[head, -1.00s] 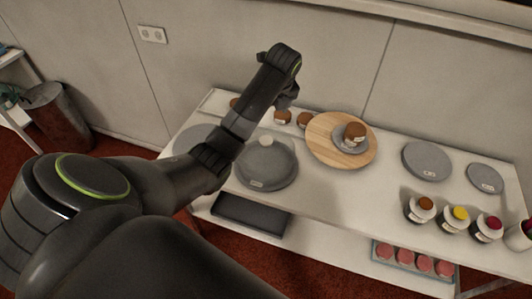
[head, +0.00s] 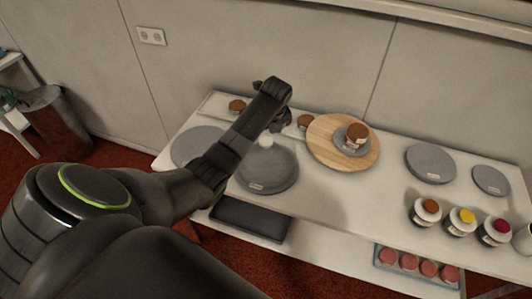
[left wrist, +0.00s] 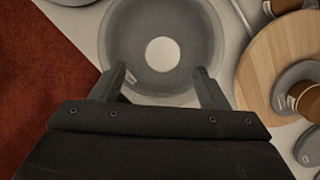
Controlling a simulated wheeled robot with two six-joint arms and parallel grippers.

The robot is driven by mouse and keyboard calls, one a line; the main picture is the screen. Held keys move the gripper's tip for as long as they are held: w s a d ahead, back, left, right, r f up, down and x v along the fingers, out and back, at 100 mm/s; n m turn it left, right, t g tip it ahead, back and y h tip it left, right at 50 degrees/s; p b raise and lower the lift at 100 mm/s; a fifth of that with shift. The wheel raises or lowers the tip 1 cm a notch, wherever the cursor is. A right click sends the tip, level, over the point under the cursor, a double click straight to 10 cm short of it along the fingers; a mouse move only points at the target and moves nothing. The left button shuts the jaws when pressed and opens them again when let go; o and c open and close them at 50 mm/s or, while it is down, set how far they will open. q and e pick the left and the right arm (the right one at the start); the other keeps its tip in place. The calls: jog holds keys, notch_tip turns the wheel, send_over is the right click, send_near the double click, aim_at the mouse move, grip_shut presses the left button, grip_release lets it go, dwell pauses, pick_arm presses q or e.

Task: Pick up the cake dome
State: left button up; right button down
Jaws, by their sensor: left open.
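The cake dome (head: 268,172) is a grey, rounded cover with a pale knob (head: 266,141) on top, standing on the white table. In the left wrist view the dome (left wrist: 125,28) is seen from above, with its round pale knob (left wrist: 162,53) near the middle. My left gripper (head: 279,122) is above the dome, pointing down. In the left wrist view its two fingers (left wrist: 162,76) are apart, with the knob showing between and just beyond their tips; nothing is held. My right gripper is not in view.
A wooden turntable (head: 322,153) with a small cake on a grey plate stands right of the dome. A flat grey disc (head: 192,147) lies to the left. Grey discs (head: 431,163) and several jars (head: 461,222) stand further right. A dark tray (head: 250,220) is on the lower shelf.

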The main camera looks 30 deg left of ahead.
aim_at(266, 142)
pick_arm(q)
jog(key=shift+w+f+p, duration=0.15)
jog(key=shift+f+p, duration=0.25)
jog(key=shift+f, duration=0.15)
jog(key=shift+p+x, duration=0.4)
jog(key=shift+x, duration=1.6)
jog(key=shift+d, duration=0.1)
jog(key=c, duration=1.4)
